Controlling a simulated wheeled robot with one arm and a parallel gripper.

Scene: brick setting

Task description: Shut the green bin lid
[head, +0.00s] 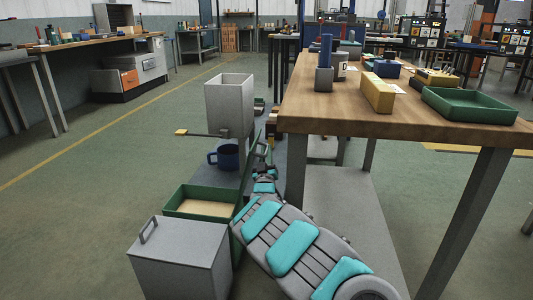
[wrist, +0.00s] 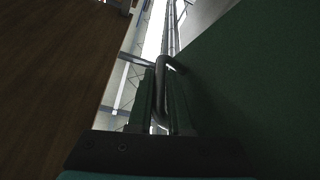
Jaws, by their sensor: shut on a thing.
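The green bin (head: 181,203) stands low beside the grey box, its top open and a tan inside showing. A thin green panel stands raised along the bin's right side, seen nearly edge-on in the head view and partly hidden by my arm; it looks like the lid. In the wrist view the dark green lid (wrist: 250,90) fills the right side. A grey bar handle (wrist: 161,85) runs beside it. My gripper (wrist: 160,100) is shut on this handle. In the head view my gripper is small and hard to make out beyond my arm.
A wooden workbench (head: 410,118) is close on the right, holding a green tray (head: 470,108). A grey lidded box (head: 180,255) stands in front of the bin. A blue mug (head: 226,157) and grey open-topped container (head: 230,100) are behind it. Floor at left is clear.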

